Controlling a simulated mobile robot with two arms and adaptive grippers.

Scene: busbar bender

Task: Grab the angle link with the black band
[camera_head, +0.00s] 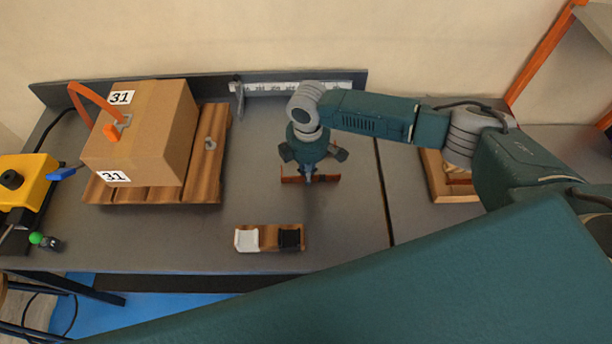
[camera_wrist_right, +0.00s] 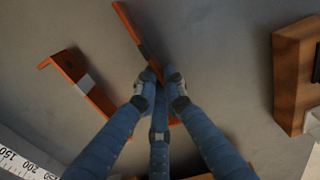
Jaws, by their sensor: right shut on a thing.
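Two thin copper-orange angle links show in the right wrist view. The one with the black band (camera_wrist_right: 134,34) runs up from between the fingertips of my right gripper (camera_wrist_right: 159,84), which is shut on it near the dark band. Its lower part is partly hidden by the fingers. The other angle link, with a light grey band (camera_wrist_right: 68,70), lies to the left, apart from the fingers. In the head view my right gripper (camera_head: 308,174) points down over the table, with orange link parts showing at both sides of its tips. My left gripper is not in view.
A wooden holder (camera_head: 268,238) with a white and a black block stands near the front edge. A cardboard box (camera_head: 140,140) sits on a wooden pallet (camera_head: 214,165) at left. A ruler (camera_head: 290,88) runs along the back. The table (camera_head: 345,230) is clear right of the holder.

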